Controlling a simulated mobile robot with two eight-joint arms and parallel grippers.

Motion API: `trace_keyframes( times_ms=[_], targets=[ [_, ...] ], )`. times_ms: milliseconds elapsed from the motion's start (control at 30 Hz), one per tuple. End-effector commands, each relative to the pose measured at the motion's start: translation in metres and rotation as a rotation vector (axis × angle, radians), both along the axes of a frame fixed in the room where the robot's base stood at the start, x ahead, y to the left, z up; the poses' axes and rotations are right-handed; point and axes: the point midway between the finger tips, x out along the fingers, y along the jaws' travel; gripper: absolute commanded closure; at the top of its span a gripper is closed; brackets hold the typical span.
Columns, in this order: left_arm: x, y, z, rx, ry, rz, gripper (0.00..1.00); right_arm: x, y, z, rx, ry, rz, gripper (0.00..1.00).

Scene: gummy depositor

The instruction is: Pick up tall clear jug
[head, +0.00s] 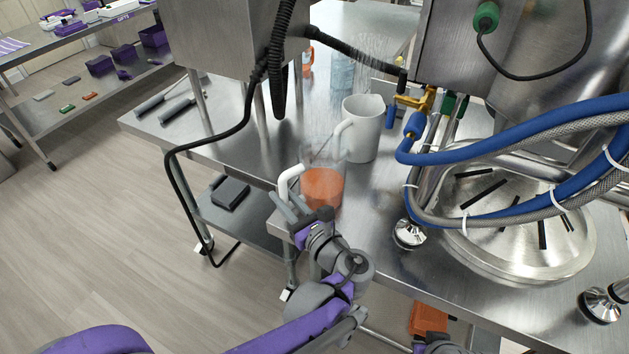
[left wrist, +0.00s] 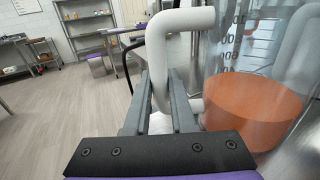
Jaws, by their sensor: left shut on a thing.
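The tall clear jug (head: 322,186) has a white handle and orange contents in its lower part. It is upright at the front left edge of the steel table (head: 375,235); I cannot tell whether its base touches the top. My left gripper (head: 290,205) is at the jug's left side, shut on its handle. In the left wrist view, the white handle (left wrist: 180,22) runs down between the two grey fingers, and the clear wall with the orange contents (left wrist: 252,112) is just to the right. My right gripper is not in view.
A white pitcher (head: 362,128) stands close behind the jug. Blue and grey hoses (head: 530,122) and a round steel lid (head: 520,225) are to the right. A black cable (head: 190,147) hangs at the left. Open floor (head: 90,225) lies left of the table.

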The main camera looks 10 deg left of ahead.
Motion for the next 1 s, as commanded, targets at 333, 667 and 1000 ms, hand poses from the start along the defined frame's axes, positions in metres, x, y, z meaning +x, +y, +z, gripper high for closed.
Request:
trace_keyframes(
  times_ms=[333, 667, 1000],
  targets=[
    [0.0, 0.0, 0.022, 0.001, -0.002, -0.001, 1.0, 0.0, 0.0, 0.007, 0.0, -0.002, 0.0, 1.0],
    [0.0, 0.0, 0.082, 0.001, -0.002, -0.001, 1.0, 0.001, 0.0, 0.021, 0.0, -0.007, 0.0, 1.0],
    [0.0, 0.0, 0.101, 0.001, -0.002, 0.0, 1.0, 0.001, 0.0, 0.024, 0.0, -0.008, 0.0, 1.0]
  ],
)
